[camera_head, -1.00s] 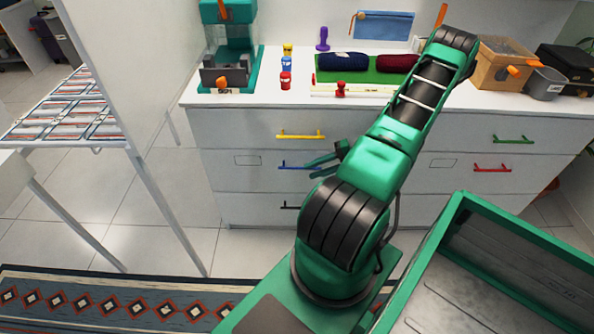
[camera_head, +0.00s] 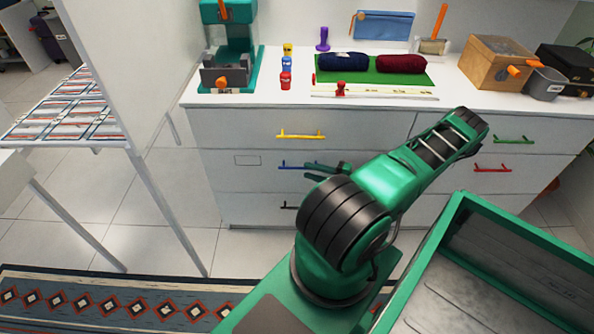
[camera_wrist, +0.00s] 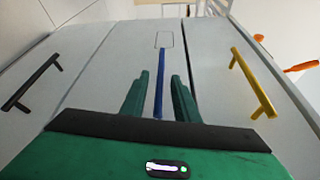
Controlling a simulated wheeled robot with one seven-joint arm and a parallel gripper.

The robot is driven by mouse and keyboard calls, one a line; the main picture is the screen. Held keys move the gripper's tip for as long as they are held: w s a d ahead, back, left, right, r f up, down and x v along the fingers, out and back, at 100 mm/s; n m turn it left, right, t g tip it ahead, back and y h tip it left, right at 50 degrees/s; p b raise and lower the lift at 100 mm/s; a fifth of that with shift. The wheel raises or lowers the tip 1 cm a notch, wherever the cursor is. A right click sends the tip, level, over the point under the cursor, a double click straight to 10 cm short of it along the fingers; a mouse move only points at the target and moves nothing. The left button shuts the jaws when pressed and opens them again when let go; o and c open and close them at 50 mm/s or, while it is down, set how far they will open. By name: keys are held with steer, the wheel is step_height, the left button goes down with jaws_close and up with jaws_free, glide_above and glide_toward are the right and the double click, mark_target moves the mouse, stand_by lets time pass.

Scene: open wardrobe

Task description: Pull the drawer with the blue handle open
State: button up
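The blue handle (camera_head: 291,167) is on the front of the middle left drawer (camera_head: 228,178), which sits flush in the white cabinet. My gripper (camera_head: 308,171) is at the right end of this handle in the head view, and it hides part of it. In the wrist view the blue handle (camera_wrist: 160,72) runs lengthwise between the two green fingers of my gripper (camera_wrist: 160,78). The fingers are open, with a gap on both sides of the handle. I cannot tell how deep the handle lies between them.
A yellow handle (camera_head: 301,135) is above and a black handle (camera_head: 290,205) below. Red (camera_head: 492,168) and green (camera_head: 514,140) handles are on the right. A white panel (camera_head: 140,60) stands left; my green tray is at right.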

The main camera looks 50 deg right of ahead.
mark_target(299, 168)
steer(key=shift+x, duration=2.7)
steer(key=shift+c, duration=0.4)
